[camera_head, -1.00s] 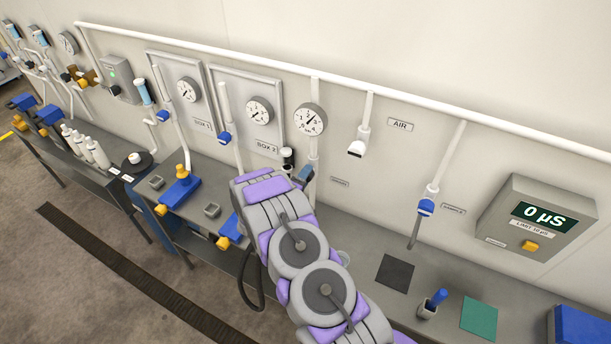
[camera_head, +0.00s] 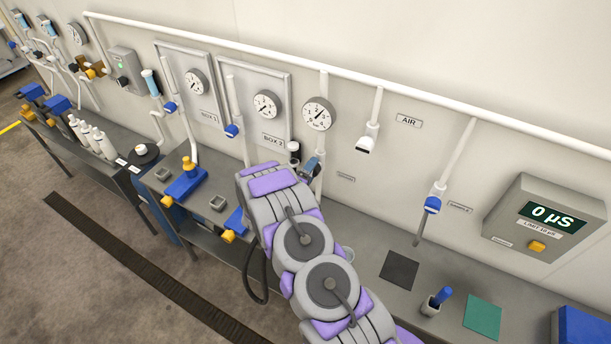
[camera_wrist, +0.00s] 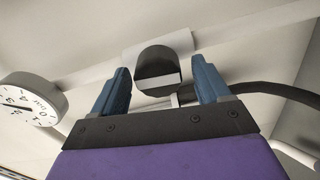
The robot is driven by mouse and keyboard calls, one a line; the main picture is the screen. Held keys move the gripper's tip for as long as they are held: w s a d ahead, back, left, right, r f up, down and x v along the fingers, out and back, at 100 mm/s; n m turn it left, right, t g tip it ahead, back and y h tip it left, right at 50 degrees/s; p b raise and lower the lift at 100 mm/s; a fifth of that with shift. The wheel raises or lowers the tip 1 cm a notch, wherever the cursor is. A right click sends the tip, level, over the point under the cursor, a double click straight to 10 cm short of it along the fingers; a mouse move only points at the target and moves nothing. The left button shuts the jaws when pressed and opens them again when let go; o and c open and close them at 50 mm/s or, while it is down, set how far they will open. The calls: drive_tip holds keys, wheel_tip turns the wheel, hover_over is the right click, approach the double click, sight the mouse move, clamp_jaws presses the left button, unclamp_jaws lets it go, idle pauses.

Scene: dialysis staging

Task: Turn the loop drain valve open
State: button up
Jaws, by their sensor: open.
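A dark, rounded knob-like fitting with a pale band (camera_wrist: 157,68) shows between and beyond my fingertips in the wrist view. In the head view a black fitting with a white part (camera_head: 293,152) sits on the wall beside my gripper, below the gauges. It is probably the same part. I cannot read a label naming it the loop drain valve, nor tell its handle position. My gripper (camera_wrist: 162,82) is open, with blue fingers on either side of the fitting in the picture; contact is not clear. In the head view, my gripper (camera_head: 312,168) is partly hidden by my arm.
A round gauge (camera_head: 318,113) is on the wall above my gripper. A white pipe (camera_head: 340,67) runs along the wall. A bench holds a dark mat (camera_head: 399,270), a cup (camera_head: 430,307) and a green mat (camera_head: 482,312). A display box (camera_head: 540,222) hangs at right.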

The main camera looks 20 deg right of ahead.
drive_tip(key=b+v, duration=0.2)
drive_tip(key=v, duration=1.5)
drive_tip(key=shift+a, duration=0.2)
drive_tip(key=shift+a+f+b, duration=0.1)
drive_tip(key=shift+f+b, duration=0.05)
drive_tip(key=shift+b, duration=0.2)
